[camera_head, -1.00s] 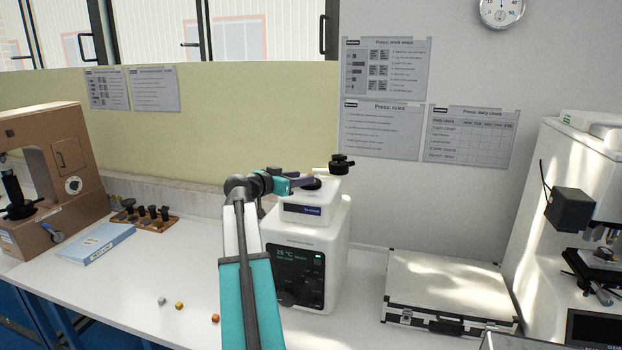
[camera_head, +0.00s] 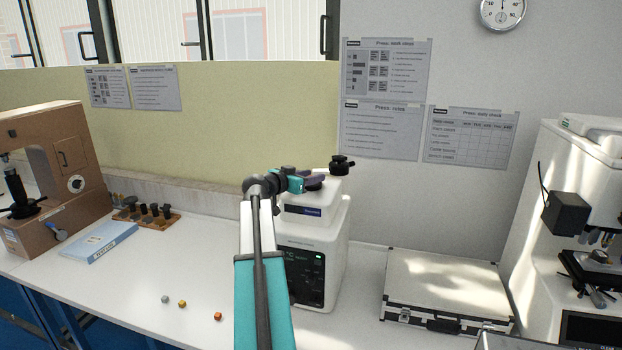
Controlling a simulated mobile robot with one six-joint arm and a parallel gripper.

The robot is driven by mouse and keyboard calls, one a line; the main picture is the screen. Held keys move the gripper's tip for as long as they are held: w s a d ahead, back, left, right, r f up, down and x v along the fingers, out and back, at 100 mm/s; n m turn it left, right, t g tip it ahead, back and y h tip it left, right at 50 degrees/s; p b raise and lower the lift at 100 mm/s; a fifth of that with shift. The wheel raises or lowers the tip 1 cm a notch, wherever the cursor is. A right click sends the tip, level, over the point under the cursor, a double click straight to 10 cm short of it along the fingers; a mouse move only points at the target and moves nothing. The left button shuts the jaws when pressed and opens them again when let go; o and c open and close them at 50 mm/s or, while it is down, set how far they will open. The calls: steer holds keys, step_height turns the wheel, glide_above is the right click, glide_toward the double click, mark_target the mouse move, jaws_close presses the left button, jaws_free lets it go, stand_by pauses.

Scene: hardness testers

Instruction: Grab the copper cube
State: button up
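The copper cube (camera_head: 217,316) is a small orange-brown block on the white bench near its front edge, left of my arm. My gripper (camera_head: 318,179) is at the end of my raised arm, in front of the top of the white machine, well above and right of the copper cube. Its fingers are small and partly merge with the dark parts behind, so I cannot tell whether they are open.
The white machine (camera_head: 330,255) with a dark screen stands behind my arm. A brown tester (camera_head: 75,160), a blue book (camera_head: 98,243) and a wooden rack (camera_head: 160,222) are at the left. A silver case (camera_head: 445,285) lies at the right. The bench around the cubes is clear.

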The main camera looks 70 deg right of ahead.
stand_by(0.4)
jaws_close()
steer(key=shift+r, duration=0.2)
steer(key=shift+r+b, duration=0.95)
steer(key=shift+r, duration=0.45)
steer(key=w+f+b+v, duration=0.1)
steer(key=b+v, duration=0.4)
steer(key=v, duration=1.1)
steer(key=shift+w+d, duration=0.25)
steer(key=shift+w, duration=0.2)
